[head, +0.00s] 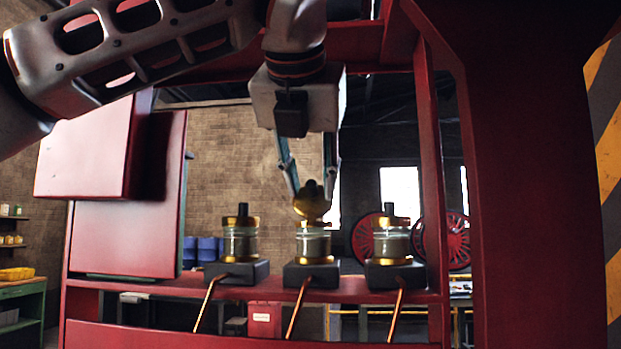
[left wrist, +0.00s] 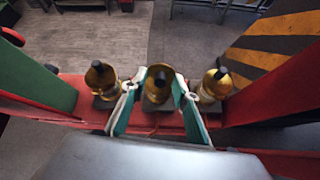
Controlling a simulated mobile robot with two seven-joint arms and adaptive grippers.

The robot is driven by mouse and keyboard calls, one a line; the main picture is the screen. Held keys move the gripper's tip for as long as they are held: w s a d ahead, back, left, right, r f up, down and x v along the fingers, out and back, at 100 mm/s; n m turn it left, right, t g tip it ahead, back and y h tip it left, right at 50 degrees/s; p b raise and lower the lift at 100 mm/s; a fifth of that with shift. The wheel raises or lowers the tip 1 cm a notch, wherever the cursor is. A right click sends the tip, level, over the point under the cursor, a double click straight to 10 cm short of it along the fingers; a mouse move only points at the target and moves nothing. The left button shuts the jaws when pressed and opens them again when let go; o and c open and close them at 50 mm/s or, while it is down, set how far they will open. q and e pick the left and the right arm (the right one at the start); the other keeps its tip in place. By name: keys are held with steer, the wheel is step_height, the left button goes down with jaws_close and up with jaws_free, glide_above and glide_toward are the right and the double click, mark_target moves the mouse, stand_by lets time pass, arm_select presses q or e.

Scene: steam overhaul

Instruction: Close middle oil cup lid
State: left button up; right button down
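Three brass and glass oil cups stand in a row on dark blocks on a red beam. The middle oil cup (head: 313,243) has its brass lid (head: 313,210) tilted up, with the black knob facing me. The lid also shows in the left wrist view (left wrist: 159,88). My left gripper (head: 311,190) points down from above at this lid. Its fingers are apart, one on each side of the lid, and the left wrist view shows gaps beside it. Contact at the fingertips is hard to tell. My right gripper is not in view.
The left oil cup (head: 240,243) and right oil cup (head: 389,242) stand close on either side, their lids flat with knobs upright. Copper pipes run down in front. A red panel (head: 130,205) at left and a red post (head: 515,200) at right frame the space.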

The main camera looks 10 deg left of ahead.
arm_select(q)
steer(key=v, duration=1.2)
steer(key=shift+f, duration=0.1)
